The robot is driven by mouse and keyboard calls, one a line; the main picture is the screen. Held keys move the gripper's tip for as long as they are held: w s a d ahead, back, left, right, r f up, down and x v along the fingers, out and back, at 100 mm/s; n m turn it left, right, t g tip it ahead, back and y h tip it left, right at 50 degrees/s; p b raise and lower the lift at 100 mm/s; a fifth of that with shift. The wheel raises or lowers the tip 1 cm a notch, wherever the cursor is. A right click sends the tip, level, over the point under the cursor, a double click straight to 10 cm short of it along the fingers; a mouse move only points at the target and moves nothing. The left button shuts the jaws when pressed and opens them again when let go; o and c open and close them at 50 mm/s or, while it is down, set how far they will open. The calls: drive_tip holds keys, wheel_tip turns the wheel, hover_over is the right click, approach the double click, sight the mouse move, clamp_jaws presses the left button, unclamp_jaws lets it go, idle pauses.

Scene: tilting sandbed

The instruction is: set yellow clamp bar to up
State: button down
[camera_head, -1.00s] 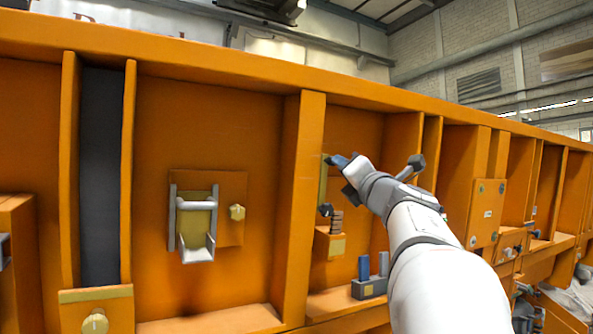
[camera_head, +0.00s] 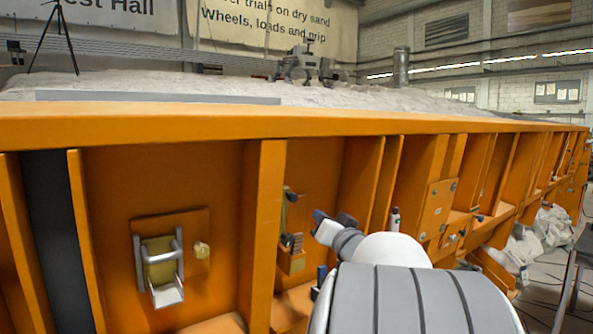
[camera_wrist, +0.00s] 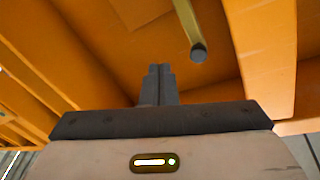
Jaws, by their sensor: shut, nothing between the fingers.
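A slim olive-yellow bar (camera_wrist: 184,18) with a round dark grey end shows in the wrist view, above and right of my fingertips and apart from them in the picture. In the head view a small yellowish strip (camera_head: 283,214) with a dark knob near its top stands in the recess right of a thick orange post; it looks like the same fitting, but its tilt is hard to tell. My gripper (camera_wrist: 160,70) is shut and empty. In the head view my gripper (camera_head: 321,216) is just right of the strip; any contact cannot be judged.
A bracket with a yellowish plate (camera_head: 160,262) sits on the panel to the left. Orange ribs (camera_head: 262,230) border the recess. The orange top rail (camera_head: 300,122) runs above, with sand behind it.

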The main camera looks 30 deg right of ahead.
sight(286, 215)
drive_tip(key=w+r+m+h+p, duration=0.1)
drive_tip(key=w+m+p, duration=0.1)
drive_tip(key=m+p, duration=0.5)
drive_tip(key=w+a+r+m+g+p, duration=0.1)
drive_tip(key=w+m+p, duration=0.2)
drive_tip(key=m+p, duration=0.4)
drive_tip(key=m, duration=0.3)
drive_tip(key=shift+w+a+r+h, duration=0.15)
drive_tip(key=shift+w+r+h, duration=0.05)
drive_tip(key=shift+r+h, duration=0.2)
drive_tip(key=shift+a, duration=0.1)
drive_tip(key=shift+s+f+b, duration=0.1)
drive_tip(key=shift+s+b, duration=0.05)
drive_tip(key=shift+b, duration=0.15)
